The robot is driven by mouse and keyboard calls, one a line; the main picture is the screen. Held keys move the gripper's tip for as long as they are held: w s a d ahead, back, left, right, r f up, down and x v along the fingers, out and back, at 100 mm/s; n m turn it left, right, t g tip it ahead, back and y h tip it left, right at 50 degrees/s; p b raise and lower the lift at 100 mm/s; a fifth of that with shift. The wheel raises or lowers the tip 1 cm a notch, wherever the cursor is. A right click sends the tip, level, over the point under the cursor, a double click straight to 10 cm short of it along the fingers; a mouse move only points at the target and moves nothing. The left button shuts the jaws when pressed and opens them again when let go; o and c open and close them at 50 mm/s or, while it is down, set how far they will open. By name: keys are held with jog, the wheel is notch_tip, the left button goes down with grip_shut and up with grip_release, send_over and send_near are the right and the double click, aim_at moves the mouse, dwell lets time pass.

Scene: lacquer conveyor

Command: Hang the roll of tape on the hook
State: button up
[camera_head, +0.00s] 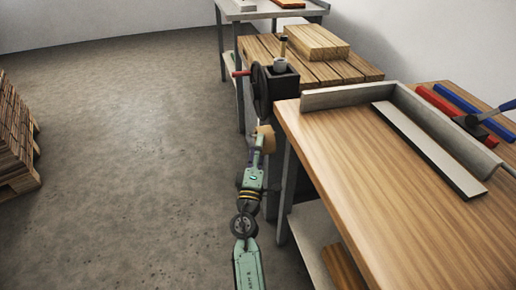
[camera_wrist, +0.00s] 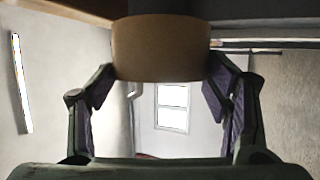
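The roll of tape (camera_head: 266,138) is a tan-brown ring beside the workbench, at the end of my arm. In the wrist view the roll (camera_wrist: 160,48) spans the gap between the fingertips of my gripper (camera_wrist: 160,75), with a finger against each side. My gripper (camera_head: 259,143) appears shut on it and holds it off the floor, below the dark vise. I cannot make out the hook for certain in either view.
A dark vise (camera_head: 276,85) with a wheel and red handle stands at the slatted table's (camera_head: 335,72) near end. The wooden workbench (camera_head: 420,220) is close on the right. A pallet stack (camera_head: 14,135) stands far left. The floor (camera_head: 130,150) between is clear.

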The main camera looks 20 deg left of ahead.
jog(key=o, duration=0.4)
jog(key=shift+o, duration=0.2)
jog(key=v, duration=0.7)
jog(key=shift+s, duration=0.2)
dwell(0.6)
